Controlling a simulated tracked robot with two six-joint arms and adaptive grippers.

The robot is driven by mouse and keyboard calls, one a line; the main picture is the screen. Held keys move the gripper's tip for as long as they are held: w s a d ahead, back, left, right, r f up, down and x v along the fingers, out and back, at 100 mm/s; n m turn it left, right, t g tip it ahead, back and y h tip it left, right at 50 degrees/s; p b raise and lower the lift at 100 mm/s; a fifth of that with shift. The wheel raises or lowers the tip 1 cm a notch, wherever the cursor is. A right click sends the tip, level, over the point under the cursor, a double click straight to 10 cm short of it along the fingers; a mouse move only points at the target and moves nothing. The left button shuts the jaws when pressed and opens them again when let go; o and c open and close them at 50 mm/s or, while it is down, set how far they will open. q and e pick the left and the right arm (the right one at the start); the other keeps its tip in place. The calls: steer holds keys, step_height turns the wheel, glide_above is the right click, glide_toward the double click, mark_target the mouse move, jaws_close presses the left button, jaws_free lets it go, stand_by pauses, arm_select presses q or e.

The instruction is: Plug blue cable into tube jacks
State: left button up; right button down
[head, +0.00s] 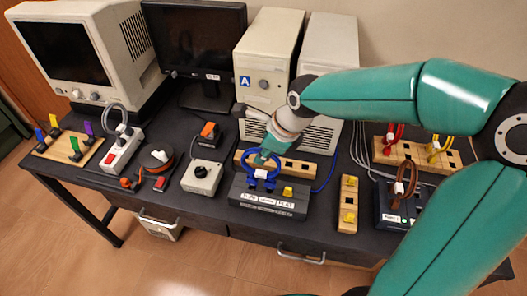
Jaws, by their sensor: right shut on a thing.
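The blue cable (250,156) forms an upright loop above a dark box with white labels (268,206), which appears to be the tube jack box. Its lower ends are at the top of the box, with blue parts there; I cannot tell if they are seated. My right gripper (264,154) is shut on the top of the blue loop, reaching down from the upper right. The loop partly hides behind the gripper. A yellow piece (288,190) sits on the box to the right of the cable. My left gripper is not in view.
A wooden block (300,168) with holes lies behind the box. A wooden strip with yellow parts (348,205) stands to its right, then a dark box with a brown cable (400,200). A white switch box (202,177) is at left. Computers and a monitor (195,45) line the back.

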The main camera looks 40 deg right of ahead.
steer(key=shift+f+b, duration=0.8)
steer(key=shift+f, duration=0.25)
stand_by(2.6)
stand_by(0.3)
steer(key=shift+c, duration=2.2)
jaws_free()
steer(key=shift+r, duration=0.15)
steer(key=shift+p+v, duration=2.55)
steer(key=shift+v, duration=0.9)
steer(key=shift+d+r, duration=0.1)
steer(key=shift+r, duration=0.1)
